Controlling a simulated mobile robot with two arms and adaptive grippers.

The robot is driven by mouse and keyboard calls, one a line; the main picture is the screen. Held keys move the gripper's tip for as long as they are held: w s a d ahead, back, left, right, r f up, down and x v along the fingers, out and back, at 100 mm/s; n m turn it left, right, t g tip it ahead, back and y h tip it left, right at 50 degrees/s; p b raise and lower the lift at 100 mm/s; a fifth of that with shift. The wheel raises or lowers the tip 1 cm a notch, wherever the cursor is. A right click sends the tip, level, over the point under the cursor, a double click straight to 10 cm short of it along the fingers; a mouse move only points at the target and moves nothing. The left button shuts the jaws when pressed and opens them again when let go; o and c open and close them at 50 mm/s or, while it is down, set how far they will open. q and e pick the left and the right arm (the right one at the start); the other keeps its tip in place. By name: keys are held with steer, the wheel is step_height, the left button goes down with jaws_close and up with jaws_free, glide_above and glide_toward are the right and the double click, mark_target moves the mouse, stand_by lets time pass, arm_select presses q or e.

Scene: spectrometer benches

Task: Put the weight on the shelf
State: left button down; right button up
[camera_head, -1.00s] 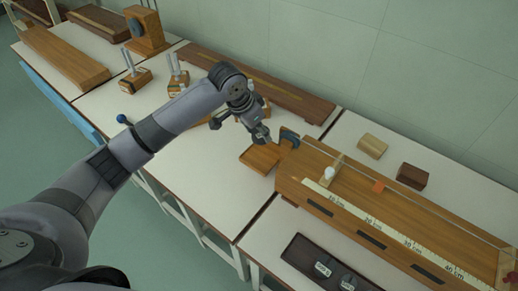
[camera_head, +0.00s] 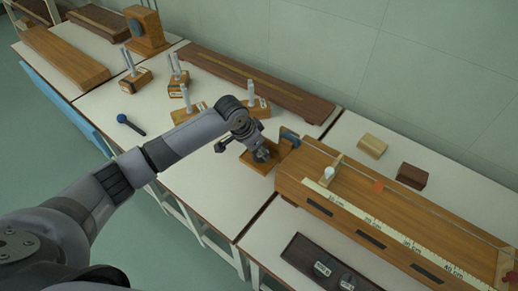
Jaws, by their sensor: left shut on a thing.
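The small wooden shelf (camera_head: 261,169) juts out at the left end of the long wooden bench with the scale. My left gripper (camera_head: 261,155) is over this shelf, with its fingers pointing down close to its surface. It is shut on a small grey weight, which the fingers mostly hide. I cannot tell whether the weight touches the shelf. Two similar small weights, one (camera_head: 322,269) and another (camera_head: 347,282), sit in a dark tray (camera_head: 300,252) at the front. My right gripper is not in view.
The long bench (camera_head: 330,190) carries a cord and a white scale strip. Wooden blocks with metal posts (camera_head: 180,90) stand to the left. A blue-ended stick (camera_head: 131,124) lies on the white table. Two wooden blocks, light (camera_head: 372,144) and dark (camera_head: 412,176), lie behind the bench.

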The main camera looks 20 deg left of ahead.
arm_select(q)
steer(key=c, duration=0.9)
jaws_free()
steer(key=shift+f, duration=0.1)
steer(key=shift+o, duration=0.2)
steer(key=v, duration=1.2)
